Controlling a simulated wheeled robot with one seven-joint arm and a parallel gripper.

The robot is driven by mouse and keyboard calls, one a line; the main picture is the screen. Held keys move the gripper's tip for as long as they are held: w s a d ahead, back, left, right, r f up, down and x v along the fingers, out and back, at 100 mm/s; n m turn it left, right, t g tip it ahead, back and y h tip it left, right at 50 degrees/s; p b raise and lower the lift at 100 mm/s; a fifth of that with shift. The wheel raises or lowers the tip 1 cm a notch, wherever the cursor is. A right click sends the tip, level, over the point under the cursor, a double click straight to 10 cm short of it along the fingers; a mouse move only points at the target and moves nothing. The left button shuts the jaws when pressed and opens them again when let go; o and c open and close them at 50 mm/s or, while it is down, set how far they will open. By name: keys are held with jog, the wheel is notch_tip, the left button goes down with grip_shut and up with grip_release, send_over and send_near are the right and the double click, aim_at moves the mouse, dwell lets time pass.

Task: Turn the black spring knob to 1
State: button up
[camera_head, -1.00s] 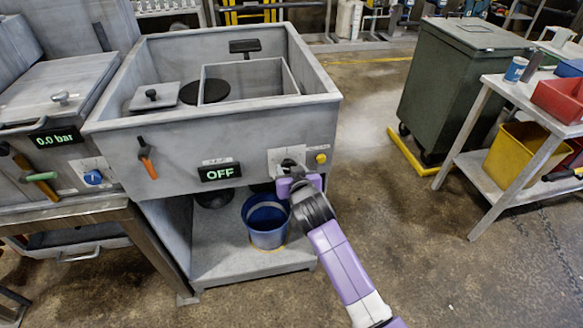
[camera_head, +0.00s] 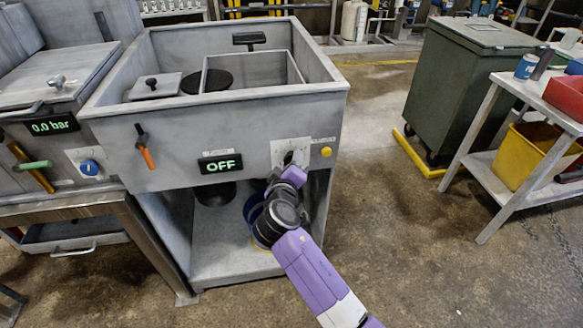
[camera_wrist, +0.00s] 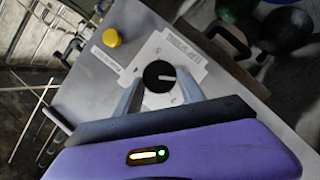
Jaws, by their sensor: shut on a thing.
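The black spring knob (camera_wrist: 159,75) is round with a white pointer line. It sits on a light label plate on the compactor's front and shows between my fingers in the wrist view. The pointer points to the right in that view; the printed marks are too small to read. In the head view the plate (camera_head: 303,145) shows, and the knob is mostly hidden by my gripper (camera_head: 287,163). My gripper (camera_wrist: 160,95) is shut on the knob, one finger on each side. The display (camera_head: 220,164) left of the knob reads OFF.
A yellow button (camera_head: 326,152) sits right of the knob plate and shows in the wrist view (camera_wrist: 112,38). An orange-handled lever (camera_head: 146,153) is on the front panel at left. A blue bucket (camera_head: 252,207) stands on the shelf below, partly behind my arm.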

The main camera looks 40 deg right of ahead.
jog(key=shift+f+n+h+b, duration=0.2)
jog(key=shift+n+h+b, duration=0.35)
jog(key=shift+n, duration=0.35)
jog(key=o, duration=1.4)
jog(key=v, duration=0.7)
jog(key=shift+s+a+r, duration=0.1)
jog(key=shift+s+a, duration=0.1)
jog(key=shift+a, duration=0.15)
